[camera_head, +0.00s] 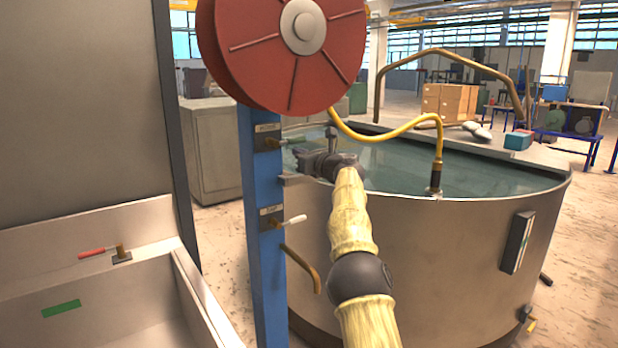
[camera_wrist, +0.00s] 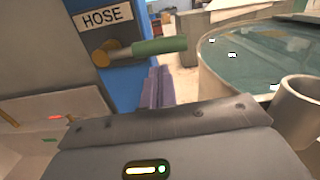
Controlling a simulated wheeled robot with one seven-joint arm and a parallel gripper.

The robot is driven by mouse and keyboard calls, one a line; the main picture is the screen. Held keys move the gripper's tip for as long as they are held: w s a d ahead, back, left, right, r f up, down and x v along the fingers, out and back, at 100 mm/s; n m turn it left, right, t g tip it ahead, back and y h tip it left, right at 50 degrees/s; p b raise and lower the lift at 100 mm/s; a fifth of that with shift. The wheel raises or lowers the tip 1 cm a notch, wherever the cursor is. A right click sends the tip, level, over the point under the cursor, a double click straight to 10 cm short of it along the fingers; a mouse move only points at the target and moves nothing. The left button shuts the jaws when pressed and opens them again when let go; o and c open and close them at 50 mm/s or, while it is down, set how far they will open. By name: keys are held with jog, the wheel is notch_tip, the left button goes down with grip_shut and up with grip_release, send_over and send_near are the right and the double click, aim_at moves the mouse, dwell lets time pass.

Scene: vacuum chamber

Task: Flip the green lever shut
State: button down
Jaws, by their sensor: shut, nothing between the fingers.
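The green lever (camera_head: 292,141) is on the blue post under a plate. In the wrist view its green handle (camera_wrist: 160,46) sticks out to the right, roughly level, from a brass valve (camera_wrist: 108,54) below a sign reading HOSE. My gripper (camera_head: 298,153) is shut and empty, just below the handle in the head view. In the wrist view its fingers (camera_wrist: 158,76) are together and point up toward the handle's underside. I cannot tell whether they touch it.
The blue post (camera_head: 262,180) carries a red reel (camera_head: 282,70) and a white-handled lever (camera_head: 294,220). A round water-filled tank (camera_head: 440,240) stands to the right. A sink (camera_head: 90,222) with a red-handled lever (camera_head: 92,253) is at left. A yellow hose (camera_head: 400,131) crosses over the tank.

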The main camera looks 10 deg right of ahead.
jog(key=s+d+f+b, duration=0.3)
jog(key=s+d+b, duration=0.1)
jog(key=s+b, duration=0.4)
jog(key=shift+v, duration=1)
jog(key=shift+a+f, duration=0.15)
jog(key=shift+a, duration=0.05)
